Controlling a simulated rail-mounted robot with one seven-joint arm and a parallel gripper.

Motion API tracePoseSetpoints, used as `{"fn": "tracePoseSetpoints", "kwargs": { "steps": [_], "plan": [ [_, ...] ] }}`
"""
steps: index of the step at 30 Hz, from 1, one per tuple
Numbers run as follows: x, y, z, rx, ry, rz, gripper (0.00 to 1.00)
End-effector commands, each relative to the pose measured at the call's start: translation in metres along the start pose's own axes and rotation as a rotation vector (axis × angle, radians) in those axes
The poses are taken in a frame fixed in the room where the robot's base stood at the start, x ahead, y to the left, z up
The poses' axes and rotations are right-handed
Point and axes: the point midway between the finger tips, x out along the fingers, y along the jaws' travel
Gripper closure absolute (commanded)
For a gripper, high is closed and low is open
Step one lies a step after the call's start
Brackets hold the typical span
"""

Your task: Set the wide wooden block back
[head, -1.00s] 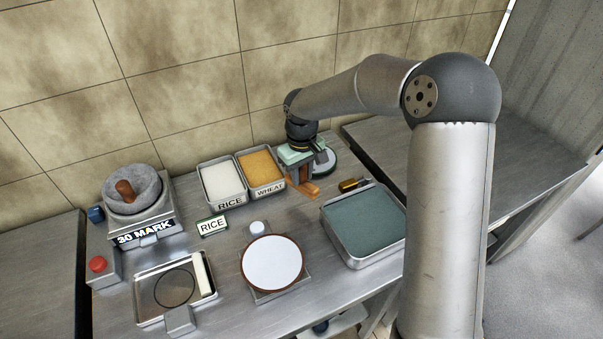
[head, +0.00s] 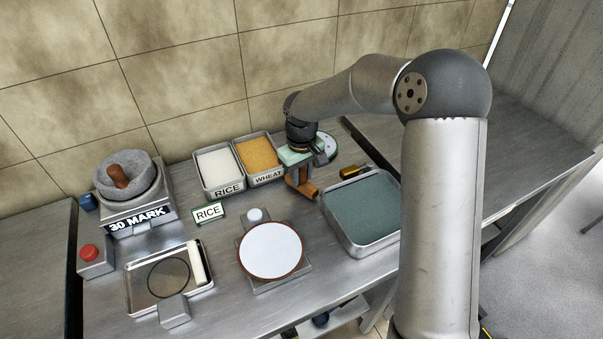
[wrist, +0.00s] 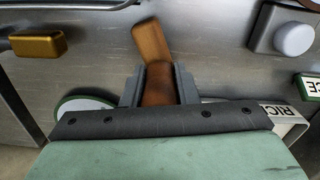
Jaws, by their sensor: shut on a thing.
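A brown wooden block (wrist: 151,42) is between the two fingers of my gripper (wrist: 159,88) in the wrist view. The fingers are shut on its darker part, and its lighter end sticks out beyond them. In the head view the block (head: 302,189) shows below my gripper (head: 299,172), to the right of the wheat bin and left of the green-filled tray. My gripper hides part of the block. I cannot tell whether its underside touches the table.
The rice bin (head: 219,190) and wheat bin (head: 266,180) stand left of my gripper. The green-filled tray (head: 373,249) is at right, with a yellow-brown object (head: 351,172) by its far edge. A round white plate (head: 271,250) is in front. A round disc (head: 331,151) lies behind my gripper.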

Motion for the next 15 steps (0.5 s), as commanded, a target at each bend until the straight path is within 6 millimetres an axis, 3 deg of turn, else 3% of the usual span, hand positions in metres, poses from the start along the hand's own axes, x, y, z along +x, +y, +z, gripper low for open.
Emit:
{"fn": "tracePoseSetpoints", "kwargs": {
  "steps": [15],
  "plan": [
    [0.0070, 0.0000, -0.0001, 0.000, 0.000, 0.000, 1.00]
  ]
}}
